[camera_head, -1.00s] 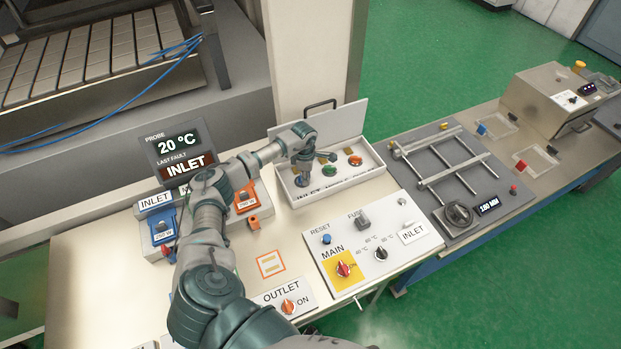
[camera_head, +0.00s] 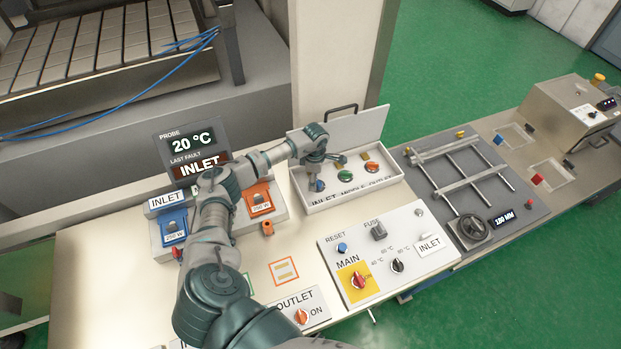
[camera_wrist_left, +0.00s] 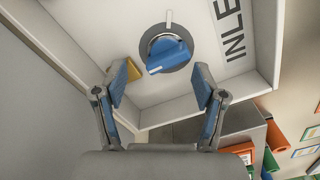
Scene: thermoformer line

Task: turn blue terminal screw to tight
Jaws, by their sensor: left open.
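The blue terminal screw (camera_head: 318,185) is at the left, INLET end of the open white box, beside a green and an orange-red one. In the left wrist view the blue screw (camera_wrist_left: 170,53) is a knob on a dark round base. Its ridge is tilted, and a pale mark sits on the panel at the base's edge. My left gripper (camera_head: 318,166) is over that end of the box. In the wrist view its open fingers (camera_wrist_left: 162,82) point toward the screw, one to each side and short of it. They appear empty and apart from it. My right gripper is out of view.
The white box (camera_head: 350,194) has a raised lid (camera_head: 362,128) behind it. The control panel (camera_head: 385,258) with switches is in front. The green screw (camera_head: 345,176) and orange-red screw (camera_head: 371,166) are close by. Orange and blue modules stand left, partly behind my arm.

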